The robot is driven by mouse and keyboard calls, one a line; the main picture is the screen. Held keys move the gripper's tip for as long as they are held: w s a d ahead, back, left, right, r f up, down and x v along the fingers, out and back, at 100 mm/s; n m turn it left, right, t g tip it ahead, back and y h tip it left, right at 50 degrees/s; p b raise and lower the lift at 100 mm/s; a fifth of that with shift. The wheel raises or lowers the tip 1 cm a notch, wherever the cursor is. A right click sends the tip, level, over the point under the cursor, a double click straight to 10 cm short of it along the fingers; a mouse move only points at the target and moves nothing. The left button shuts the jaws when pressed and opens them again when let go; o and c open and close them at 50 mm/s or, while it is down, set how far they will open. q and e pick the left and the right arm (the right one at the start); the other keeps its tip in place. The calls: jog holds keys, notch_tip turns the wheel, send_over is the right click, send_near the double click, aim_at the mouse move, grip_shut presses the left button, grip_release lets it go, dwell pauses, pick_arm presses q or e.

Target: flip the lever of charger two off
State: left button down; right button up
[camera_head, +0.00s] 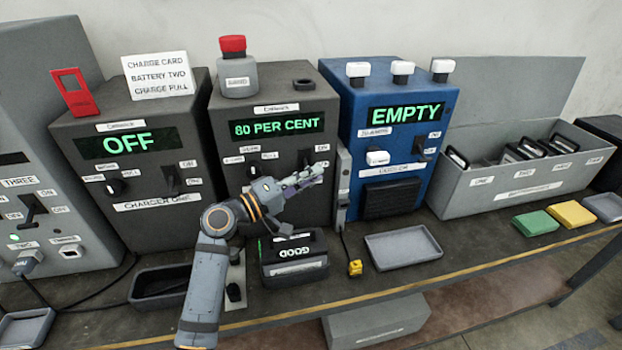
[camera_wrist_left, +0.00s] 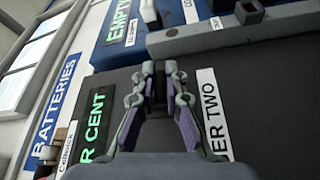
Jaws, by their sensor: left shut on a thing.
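Charger two (camera_head: 225,175) is a dark box with a green display (camera_head: 277,126) reading 80 PER CENT. Its black lever (camera_head: 304,157) shows just above my left gripper (camera_head: 312,177), which reaches across the front of the box from the left. In the left wrist view my left gripper (camera_wrist_left: 158,80) is shut on the dark lever (camera_wrist_left: 158,92), beside the label ending in "ER TWO" (camera_wrist_left: 213,112). The fingers hide part of the lever, so I cannot tell which way it points. My right gripper is in neither view.
Charger one (camera_head: 140,225), reading OFF, stands left. A blue box (camera_head: 352,205) reading EMPTY stands right, with a grey upright bar (camera_head: 342,185) between it and charger two. A battery (camera_head: 294,268) marked GOOD and a grey tray (camera_head: 403,247) lie in front.

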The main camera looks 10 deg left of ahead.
pick_arm(q)
jog(key=shift+f, duration=0.2)
jog(key=c, duration=1.4)
grip_release()
jog(key=shift+a+r, duration=0.1)
jog(key=v, duration=1.2)
jog(key=shift+r, duration=0.1)
